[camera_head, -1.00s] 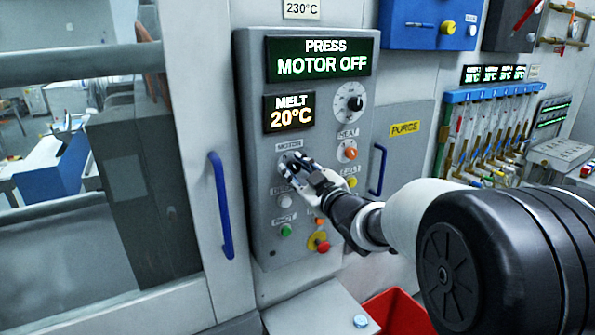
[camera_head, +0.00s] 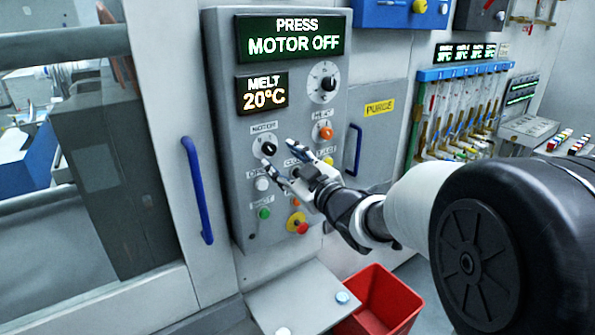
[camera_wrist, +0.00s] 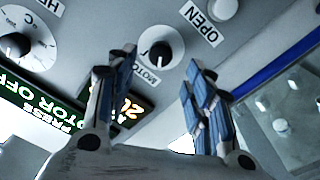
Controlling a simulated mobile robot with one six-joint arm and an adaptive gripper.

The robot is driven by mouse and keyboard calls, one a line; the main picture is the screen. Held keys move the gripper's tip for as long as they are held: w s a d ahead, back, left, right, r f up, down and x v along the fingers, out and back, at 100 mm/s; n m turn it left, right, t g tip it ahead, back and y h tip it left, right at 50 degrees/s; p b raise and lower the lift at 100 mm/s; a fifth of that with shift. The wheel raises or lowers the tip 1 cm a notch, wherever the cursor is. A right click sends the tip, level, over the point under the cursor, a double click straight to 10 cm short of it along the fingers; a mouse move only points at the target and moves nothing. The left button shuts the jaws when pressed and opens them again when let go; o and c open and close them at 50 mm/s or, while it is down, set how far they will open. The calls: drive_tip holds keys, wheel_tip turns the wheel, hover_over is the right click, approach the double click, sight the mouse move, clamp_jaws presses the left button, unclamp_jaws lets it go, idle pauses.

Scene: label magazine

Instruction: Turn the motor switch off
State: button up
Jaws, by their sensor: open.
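The motor switch (camera_head: 267,147) is a black rotary knob on a round white plate under the label MOTOR, on the grey control panel (camera_head: 222,110). The display above (camera_head: 291,37) reads PRESS MOTOR OFF. In the wrist view the motor knob (camera_wrist: 160,50) shows beyond and between the fingertips, in clear sight. My gripper (camera_head: 278,159) is open and empty, in front of the panel just below and right of the knob in the head view. In the wrist view my gripper (camera_wrist: 160,75) has its two blue-padded fingers spread apart. The fingers appear apart from the knob.
An orange heat knob (camera_head: 326,133), a white button (camera_head: 262,184), a green button (camera_head: 264,213) and a red emergency button (camera_head: 298,224) lie close by. A blue handle (camera_head: 197,190) stands left of the panel. A red bin (camera_head: 385,300) is below.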

drive_tip(key=v, duration=0.6)
drive_tip(key=shift+s+d, duration=0.1)
drive_tip(key=s+d+m+h, duration=0.2)
drive_tip(key=d+m+h, duration=0.2)
drive_tip(key=d+h, duration=0.25)
drive_tip(key=s+d+f+m+g+h, duration=0.2)
drive_tip(key=s+d+f+m, duration=0.1)
drive_tip(key=s, duration=0.5)
drive_tip(key=s+d+f+m+g+h, duration=0.2)
drive_tip(key=s+d, duration=0.3)
drive_tip(key=s, duration=0.3)
drive_tip(key=shift+d+f+m+g, duration=0.3)
drive_tip(key=shift+f+m+g, duration=0.3)
drive_tip(key=shift+f+g, duration=0.15)
drive_tip(key=s+f+g, duration=0.1)
drive_tip(key=s, duration=0.4)
drive_tip(key=s+a+f+m+g, duration=0.1)
drive_tip(key=s+f+g, duration=0.1)
drive_tip(key=s, duration=0.3)
drive_tip(key=s+a+f+m+g, duration=0.1)
drive_tip(key=s+f+g, duration=0.1)
drive_tip(key=s, duration=0.4)
drive_tip(key=shift+f+y, duration=0.15)
drive_tip(key=shift+y, duration=0.1)
drive_tip(key=shift+c, duration=0.4)
